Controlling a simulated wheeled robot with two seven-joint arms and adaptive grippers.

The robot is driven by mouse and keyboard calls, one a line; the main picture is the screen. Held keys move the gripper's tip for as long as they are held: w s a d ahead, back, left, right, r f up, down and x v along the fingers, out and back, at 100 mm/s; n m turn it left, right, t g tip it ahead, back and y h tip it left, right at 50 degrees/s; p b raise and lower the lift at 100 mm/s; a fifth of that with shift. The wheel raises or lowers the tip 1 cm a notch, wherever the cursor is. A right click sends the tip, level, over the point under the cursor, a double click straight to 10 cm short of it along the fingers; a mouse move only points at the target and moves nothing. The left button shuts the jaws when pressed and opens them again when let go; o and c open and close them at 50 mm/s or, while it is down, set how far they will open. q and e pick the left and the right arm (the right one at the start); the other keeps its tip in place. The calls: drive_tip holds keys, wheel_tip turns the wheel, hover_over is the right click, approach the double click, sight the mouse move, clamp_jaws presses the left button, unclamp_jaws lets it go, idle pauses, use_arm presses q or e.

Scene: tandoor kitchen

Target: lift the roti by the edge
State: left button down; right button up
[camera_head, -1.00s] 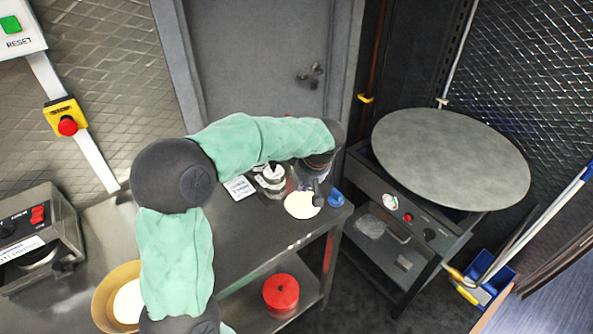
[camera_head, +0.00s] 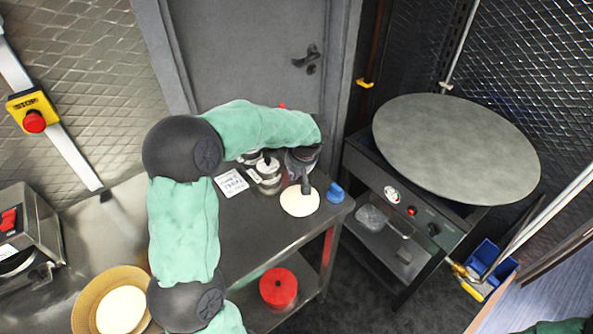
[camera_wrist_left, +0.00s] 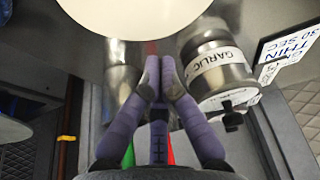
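The roti (camera_head: 299,203) is a pale flat disc lying on the steel table near its right end. It also fills the top of the left wrist view (camera_wrist_left: 135,14). My left gripper (camera_head: 306,188) points down at the roti's far edge in the head view. In the left wrist view, its two purple-grey fingers (camera_wrist_left: 160,72) meet at their tips, just short of the roti's edge, with nothing visible between them. Whether the tips touch the roti or the table is unclear. My right gripper is out of view.
A lidded jar marked garlic (camera_wrist_left: 215,70) stands close beside the left fingers. A blue object (camera_head: 335,193) sits right of the roti. A large round griddle plate (camera_head: 455,145) stands further right. A bowl (camera_head: 82,305) holding a pale disc is at the lower left.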

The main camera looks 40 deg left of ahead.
sight(309, 198)
use_arm(q)
drive_tip(key=shift+w+a+f, duration=0.1)
drive_tip(key=shift+a+f, duration=0.15)
drive_tip(key=shift+f, duration=0.4)
drive_tip(key=d+b, duration=0.1)
drive_tip(key=d, duration=0.1)
drive_tip(key=s+d+b, duration=0.1)
drive_tip(key=d, duration=0.1)
drive_tip(key=s+d+b, duration=0.1)
drive_tip(key=d, duration=0.2)
drive_tip(key=shift+f, duration=0.1)
drive_tip(key=shift+s+d, duration=0.1)
drive_tip(key=shift+d, duration=0.2)
